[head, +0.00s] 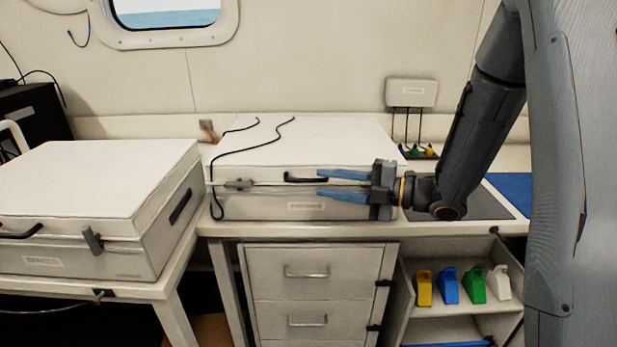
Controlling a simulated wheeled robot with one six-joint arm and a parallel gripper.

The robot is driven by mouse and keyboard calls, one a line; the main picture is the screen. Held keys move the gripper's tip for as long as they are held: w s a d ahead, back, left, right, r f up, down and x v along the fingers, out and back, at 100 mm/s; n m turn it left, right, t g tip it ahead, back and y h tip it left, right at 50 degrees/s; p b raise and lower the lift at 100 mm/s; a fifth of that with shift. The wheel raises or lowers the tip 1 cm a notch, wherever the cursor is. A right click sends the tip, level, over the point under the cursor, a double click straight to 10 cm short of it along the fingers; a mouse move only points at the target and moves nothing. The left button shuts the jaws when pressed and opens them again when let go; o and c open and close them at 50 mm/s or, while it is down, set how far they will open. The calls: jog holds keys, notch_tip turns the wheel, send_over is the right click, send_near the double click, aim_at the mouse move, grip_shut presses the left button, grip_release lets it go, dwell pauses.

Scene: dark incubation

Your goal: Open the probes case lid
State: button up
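Two white-lidded cases with grey bases are in the head view, both with lids down. The centre case (265,206) stands on the counter, with a black handle (300,179) on its lid front and a grey latch (238,185) at its front left. The left case (122,262) has a similar latch (92,240). Both front labels are too small to read surely, so I cannot tell which is the probes case. My gripper (319,184) is open, its blue fingers pointing left before the centre case's front, just right of and below the handle. Contact is unclear; my gripper hides the case's front right.
A black cable (240,150) lies across the centre lid and hangs over its front left. Drawers (305,270) are below. A shelf at lower right holds yellow, blue, green and white items (448,286). A wall box (411,93) with cables is behind.

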aim_at(314, 181)
jog(key=shift+p+x, duration=0.75)
jog(key=shift+x, duration=2.05)
jog(key=shift+c, duration=0.4)
grip_shut()
